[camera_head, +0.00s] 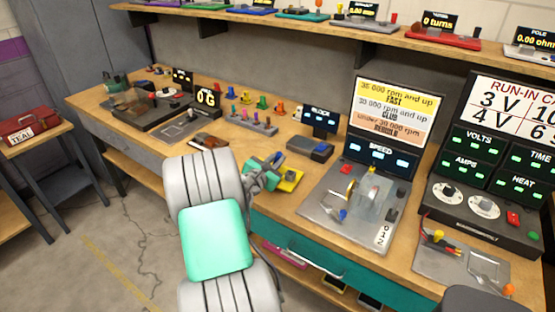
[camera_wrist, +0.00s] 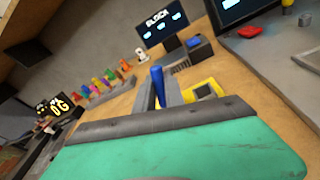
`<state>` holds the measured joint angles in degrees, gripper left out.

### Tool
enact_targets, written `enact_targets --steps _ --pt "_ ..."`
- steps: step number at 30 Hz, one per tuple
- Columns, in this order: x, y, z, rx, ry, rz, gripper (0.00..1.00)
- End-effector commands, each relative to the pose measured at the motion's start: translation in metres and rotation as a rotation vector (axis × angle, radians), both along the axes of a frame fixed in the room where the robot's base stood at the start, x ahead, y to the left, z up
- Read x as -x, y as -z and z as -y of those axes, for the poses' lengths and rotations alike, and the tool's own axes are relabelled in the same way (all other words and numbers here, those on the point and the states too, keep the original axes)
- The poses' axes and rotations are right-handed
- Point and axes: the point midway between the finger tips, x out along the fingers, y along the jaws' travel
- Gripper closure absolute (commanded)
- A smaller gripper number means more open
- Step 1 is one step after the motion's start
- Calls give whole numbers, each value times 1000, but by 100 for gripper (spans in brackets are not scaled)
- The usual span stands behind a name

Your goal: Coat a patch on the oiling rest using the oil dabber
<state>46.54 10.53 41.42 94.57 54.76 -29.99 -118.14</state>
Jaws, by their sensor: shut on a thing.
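My gripper (camera_head: 268,180) reaches over the middle of the bench in the head view. In the wrist view my gripper (camera_wrist: 158,98) is shut on a slim blue stick, which looks like the oil dabber (camera_wrist: 157,80). The dabber's tip is hidden. A yellow block with a dark square on top, which may be the oiling rest (camera_wrist: 218,88), lies just right of the dabber. It also shows in the head view (camera_head: 291,181), partly behind my gripper. I cannot tell whether the dabber touches it.
A small dark unit with a BLOCK display (camera_head: 320,119) stands behind my gripper. A rack of coloured pegs (camera_head: 250,123) is at the back left. The SPEED station with a clear cover (camera_head: 375,195) stands to the right, above a teal drawer (camera_head: 330,262).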

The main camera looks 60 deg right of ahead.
Motion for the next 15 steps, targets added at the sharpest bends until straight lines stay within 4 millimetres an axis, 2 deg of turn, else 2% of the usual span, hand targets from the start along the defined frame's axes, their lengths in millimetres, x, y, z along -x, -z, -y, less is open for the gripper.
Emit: enact_targets --steps 15 --pt "0 4 0 0 0 0 100"
